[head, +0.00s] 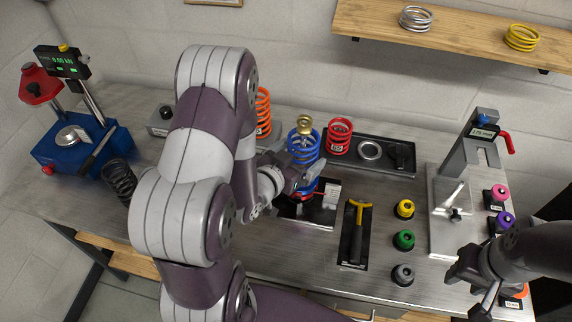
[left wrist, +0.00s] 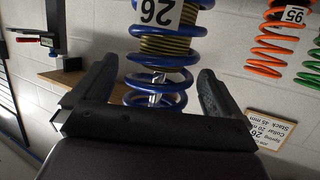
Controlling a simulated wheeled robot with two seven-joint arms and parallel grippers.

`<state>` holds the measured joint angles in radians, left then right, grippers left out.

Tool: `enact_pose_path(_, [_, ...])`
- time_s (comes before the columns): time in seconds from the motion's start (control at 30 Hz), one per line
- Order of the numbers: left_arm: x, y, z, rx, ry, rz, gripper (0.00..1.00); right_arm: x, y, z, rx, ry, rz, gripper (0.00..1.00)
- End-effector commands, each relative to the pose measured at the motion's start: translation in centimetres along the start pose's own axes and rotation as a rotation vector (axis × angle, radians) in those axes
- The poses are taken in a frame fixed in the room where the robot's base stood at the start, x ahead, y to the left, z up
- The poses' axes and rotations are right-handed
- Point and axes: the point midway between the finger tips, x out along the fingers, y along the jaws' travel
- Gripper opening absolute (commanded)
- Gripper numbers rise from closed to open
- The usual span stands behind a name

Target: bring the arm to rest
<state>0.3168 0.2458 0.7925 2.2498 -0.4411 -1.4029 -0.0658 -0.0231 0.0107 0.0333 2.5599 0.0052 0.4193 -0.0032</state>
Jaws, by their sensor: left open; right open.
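My left gripper (head: 291,180) is at the middle of the bench, right in front of the blue spring shock (head: 304,147). In the left wrist view the two fingers of my left gripper (left wrist: 145,98) stand apart, with the blue spring shock (left wrist: 165,60) showing upright beyond and between them; I cannot tell whether they touch it. The shock bears a white label reading 26. My right gripper (head: 474,283) is at the lower right, over the bench's front edge, with its jaws partly hidden by the wrist. My left arm (head: 195,190) fills the left middle of the head view.
A red spring (head: 340,136) and an orange spring (head: 263,112) stand near the shock. Yellow (head: 404,208), green (head: 404,239) and grey (head: 403,274) knobs stand to the right. A blue press (head: 75,145) stands at the left.

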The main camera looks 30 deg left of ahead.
Motion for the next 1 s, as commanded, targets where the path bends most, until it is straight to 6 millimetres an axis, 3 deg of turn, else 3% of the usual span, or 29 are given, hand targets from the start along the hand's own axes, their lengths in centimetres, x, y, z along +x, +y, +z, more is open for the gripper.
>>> enact_pose_path(0.23, [-6.1,-0.1,0.2,-0.002,0.004,-0.008,1.00,1.4,0.0,0.2,0.000,0.000,0.000,0.43])
enact_pose_path(0.4, [-9.6,-0.2,-0.2,-0.002,0.004,-0.008,1.00,1.2,0.0,0.1,0.000,0.000,0.000,0.43])
enact_pose_path(0.57, [-10.8,0.0,-0.1,0.000,0.004,-0.003,1.00,1.1,0.0,0.1,0.000,0.000,0.000,0.43])
enact_pose_path(0.8, [-10.9,0.1,0.1,-0.004,-0.004,0.001,1.00,1.1,0.0,0.1,0.000,0.000,0.000,0.43])
enact_pose_path(0.87, [-10.9,0.1,1.2,-0.013,-0.058,0.002,1.00,1.1,0.0,0.1,0.000,0.000,0.000,0.43])
enact_pose_path(0.93, [-11.3,-0.5,4.4,-0.041,-0.217,-0.026,1.00,1.1,0.0,0.1,0.000,0.000,0.000,0.43])
enact_pose_path(1.0, [-12.5,-2.6,8.1,-0.077,-0.448,-0.108,1.00,1.1,0.0,0.1,0.000,0.000,0.000,0.43])
